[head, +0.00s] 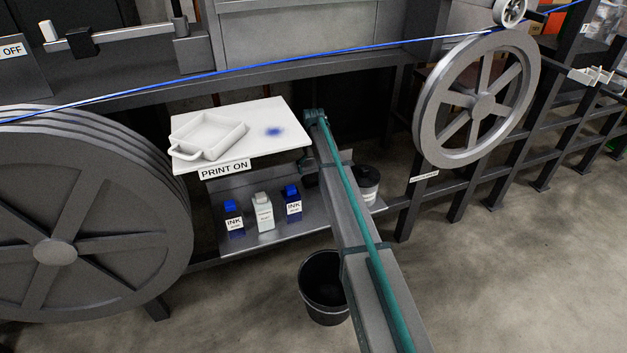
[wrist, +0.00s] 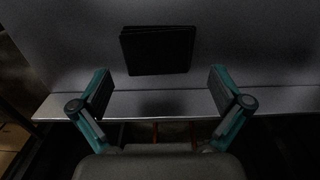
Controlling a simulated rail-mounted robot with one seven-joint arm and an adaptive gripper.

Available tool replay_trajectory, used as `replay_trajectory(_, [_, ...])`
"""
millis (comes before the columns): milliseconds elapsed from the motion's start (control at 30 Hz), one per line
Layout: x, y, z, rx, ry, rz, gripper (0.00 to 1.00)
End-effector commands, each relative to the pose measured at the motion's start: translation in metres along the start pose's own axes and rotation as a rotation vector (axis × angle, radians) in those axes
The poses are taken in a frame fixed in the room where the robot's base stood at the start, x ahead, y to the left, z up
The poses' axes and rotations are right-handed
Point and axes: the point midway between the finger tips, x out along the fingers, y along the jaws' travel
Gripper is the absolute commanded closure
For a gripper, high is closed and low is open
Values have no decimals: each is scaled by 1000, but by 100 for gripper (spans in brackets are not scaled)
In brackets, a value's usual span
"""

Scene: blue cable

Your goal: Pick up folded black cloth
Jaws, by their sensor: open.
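The folded black cloth (wrist: 157,50) lies flat on a grey metal shelf in the wrist view, a dark square near the top middle. My gripper (wrist: 161,88) is open and empty, with its two teal and black fingers spread wider than the cloth. In this picture the fingertips stand below the cloth, one toward each side, and it is not between them. I cannot tell the height of the fingers above the shelf. In the head view, my arm covers this part of the lower shelf (head: 262,238), and I cannot make out the cloth there.
Blue and white ink bottles (head: 264,212) stand on the lower shelf left of my arm, and a dark labelled container (head: 366,184) stands right. A white table (head: 272,112) with a tray (head: 207,136) is above. A black bucket (head: 322,280) stands on the floor.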

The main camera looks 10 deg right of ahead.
Motion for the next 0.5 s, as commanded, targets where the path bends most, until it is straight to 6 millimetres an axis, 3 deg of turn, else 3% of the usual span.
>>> replay_trajectory(300, [41, 1, -2, 0, -2, 0, 0])
replay_trajectory(500, [44, 1, -2, 0, -1, 0, 0])
